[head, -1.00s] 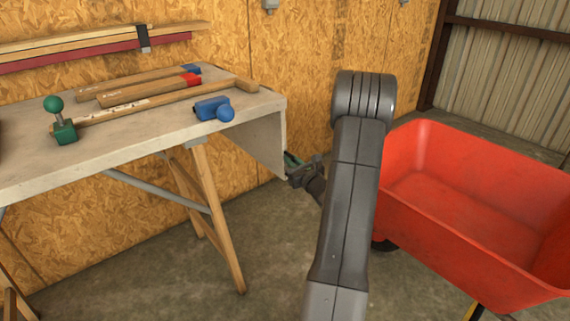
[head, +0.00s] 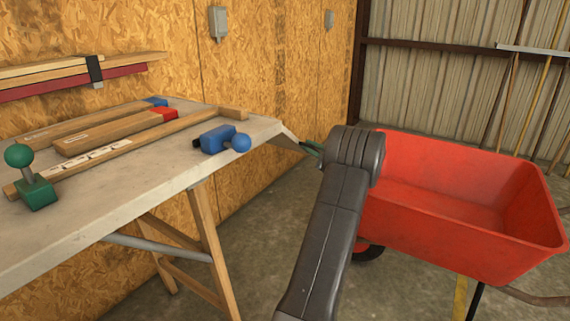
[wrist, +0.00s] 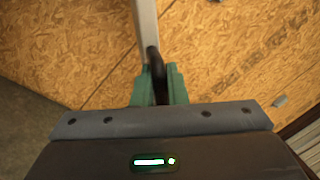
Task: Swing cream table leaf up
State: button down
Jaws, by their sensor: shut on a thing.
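The cream table leaf (head: 289,134) is at the right end of the work table (head: 120,200). It now slopes slightly down from the tabletop edge, and little of its face shows. In the wrist view the leaf is a narrow pale strip (wrist: 146,25), nearly edge-on. My gripper (head: 311,148) is at the leaf's outer end, partly hidden behind my arm. In the wrist view its green fingers (wrist: 159,86) are shut on a dark part (wrist: 155,62) at the leaf's end, which looks like a handle.
A red wheelbarrow (head: 450,220) stands close to the right of my arm. A wooden wall (head: 270,60) runs behind the table. Open floor shows under the leaf.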

jog(key=w+d+r+n+y+p, duration=0.1)
jog(key=w+r+n+p, duration=0.1)
jog(key=r+n, duration=0.3)
jog(key=w+d+r+n+g+y+p, duration=0.1)
jog(key=r+n, duration=0.3)
jog(key=r, duration=0.5)
jog(key=shift+w+d+n+g+p, duration=0.3)
jog(key=shift+w+d+n+p, duration=0.1)
jog(key=shift+w+d, duration=0.1)
jog(key=shift+r, duration=0.2)
jog(key=c, duration=1.5)
grip_release()
jog(key=shift+r, duration=0.1)
jog(key=p+v, duration=0.3)
jog(key=v, duration=1.1)
jog(key=shift+a, duration=0.1)
jog(key=shift+w, duration=0.1)
